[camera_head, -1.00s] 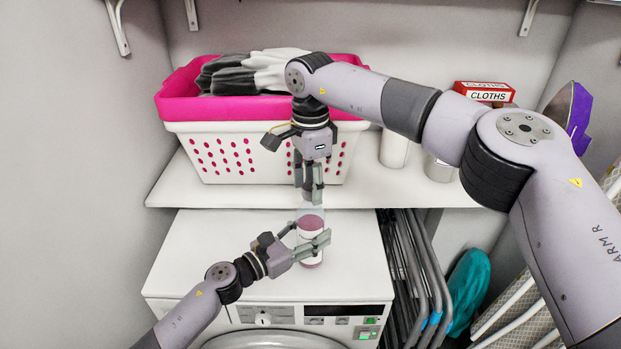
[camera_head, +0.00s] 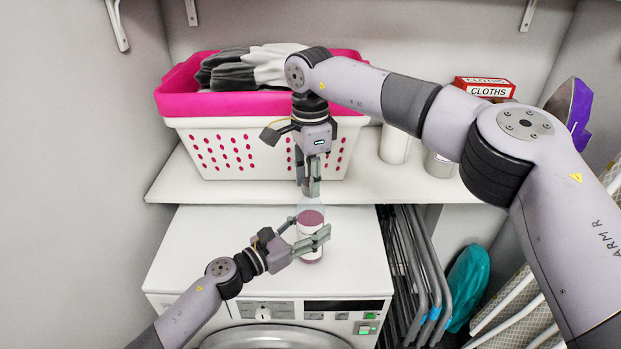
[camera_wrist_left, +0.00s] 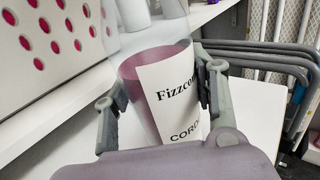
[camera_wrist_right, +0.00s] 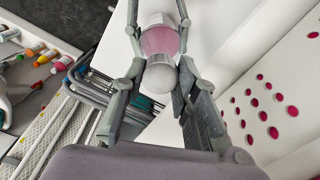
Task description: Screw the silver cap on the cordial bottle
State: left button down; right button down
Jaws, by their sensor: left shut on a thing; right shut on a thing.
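The cordial bottle (camera_head: 310,217) stands upright on the white machine's top, clear with pink cordial and a white label. My left gripper (camera_head: 308,234) is shut around its body from the left. In the left wrist view the bottle (camera_wrist_left: 160,88) sits between both fingers, its label partly hidden. My right gripper (camera_head: 311,190) points down directly over the bottle's neck. In the right wrist view the pale silver cap (camera_wrist_right: 160,77) is between its fingertips, in line with the bottle (camera_wrist_right: 160,40) beyond. The cap's seating on the neck is hidden; I cannot tell how tightly it sits.
The white machine top (camera_head: 205,250) is otherwise clear. A shelf (camera_head: 400,185) behind it holds a pink-rimmed basket (camera_head: 230,150), a white canister (camera_head: 394,146), a tin (camera_head: 438,165) and a cloths box (camera_head: 485,88). Folded grey metal frames (camera_head: 415,265) stand at the right.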

jog(key=m, duration=0.4)
jog(key=shift+m, duration=0.4)
jog(key=m, duration=0.3)
jog(key=shift+m, duration=0.3)
jog(key=m, duration=0.9)
jog(key=c, duration=1.2)
grip_release()
jog(key=shift+c, duration=0.2)
jog(key=shift+r, duration=2.2)
